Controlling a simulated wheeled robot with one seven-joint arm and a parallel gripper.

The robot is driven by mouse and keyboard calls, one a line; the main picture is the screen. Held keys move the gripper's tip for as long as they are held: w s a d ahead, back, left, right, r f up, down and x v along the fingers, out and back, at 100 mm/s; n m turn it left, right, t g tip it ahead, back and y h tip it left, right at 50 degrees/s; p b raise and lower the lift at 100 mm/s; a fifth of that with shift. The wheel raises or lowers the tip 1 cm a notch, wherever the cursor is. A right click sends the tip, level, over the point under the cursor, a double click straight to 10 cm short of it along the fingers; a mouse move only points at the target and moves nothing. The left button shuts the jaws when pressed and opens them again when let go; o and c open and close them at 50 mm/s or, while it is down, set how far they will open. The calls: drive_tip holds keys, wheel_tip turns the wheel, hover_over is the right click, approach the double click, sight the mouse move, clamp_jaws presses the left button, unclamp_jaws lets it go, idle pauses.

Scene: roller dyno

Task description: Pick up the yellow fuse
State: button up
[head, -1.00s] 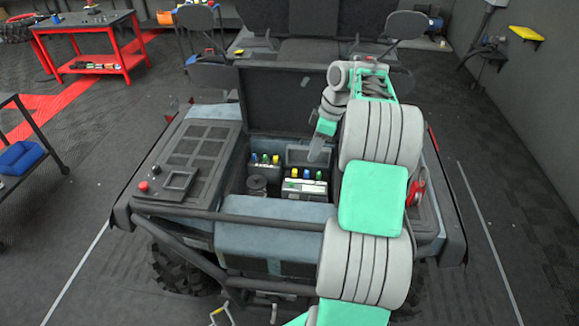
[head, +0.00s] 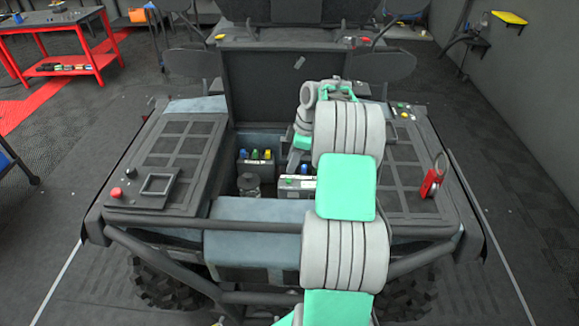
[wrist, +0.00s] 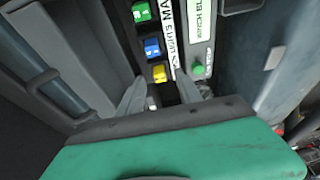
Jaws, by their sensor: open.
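In the wrist view, a yellow fuse (wrist: 159,73) stands at the end of a row on a dark fuse box, below a blue fuse (wrist: 152,47) and a green fuse (wrist: 141,12). My gripper (wrist: 161,86) is open and empty, with its two fingertips on either side of the yellow fuse's line. I cannot tell how far above the fuse they are.
The boxes sit in an open bay of the vehicle, with an upright lid (head: 270,95) behind. A white-labelled panel with a green button (wrist: 198,69) lies right of the fuses. Bay walls are close around.

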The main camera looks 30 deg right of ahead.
drive_tip(key=shift+f, duration=0.5)
drive_tip(key=shift+a, duration=0.1)
drive_tip(key=shift+c, duration=0.4)
clamp_jaws()
